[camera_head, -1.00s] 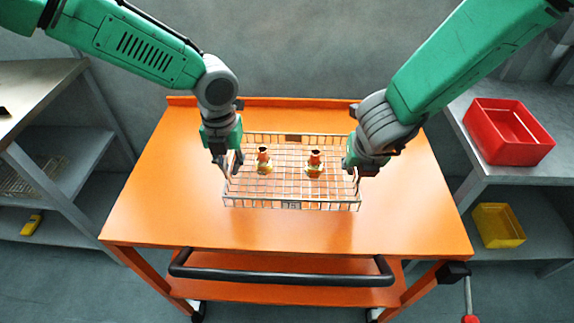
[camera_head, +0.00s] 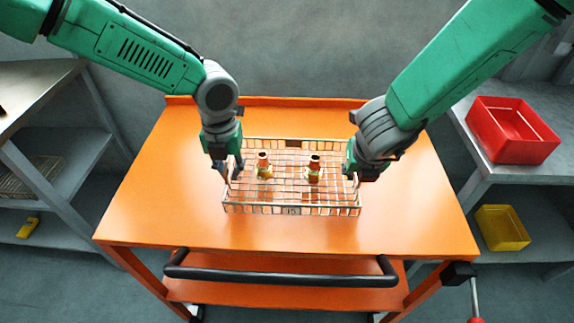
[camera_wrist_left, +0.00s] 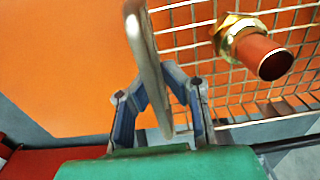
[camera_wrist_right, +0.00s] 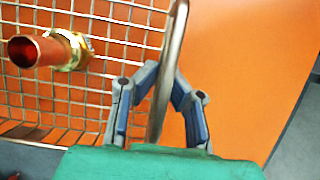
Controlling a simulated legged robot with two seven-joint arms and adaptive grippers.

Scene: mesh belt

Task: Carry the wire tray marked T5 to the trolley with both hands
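The wire tray marked T5 (camera_head: 291,211) is level over the orange trolley top (camera_head: 160,215). I cannot tell whether its base touches the top. Two copper and brass fittings stand in it, a left one (camera_head: 264,166) and a right one (camera_head: 314,169). My left gripper (camera_head: 229,178) is shut on the tray's left end; its fingers pinch the end bar in the left wrist view (camera_wrist_left: 158,82). My right gripper (camera_head: 353,178) is shut on the right end; its fingers close on the bar in the right wrist view (camera_wrist_right: 165,78).
A black push handle (camera_head: 280,276) runs along the trolley's near side. A grey shelf (camera_head: 70,160) stands at left. On the right shelf unit are a red bin (camera_head: 508,132) and a yellow bin (camera_head: 502,228). The trolley top around the tray is clear.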

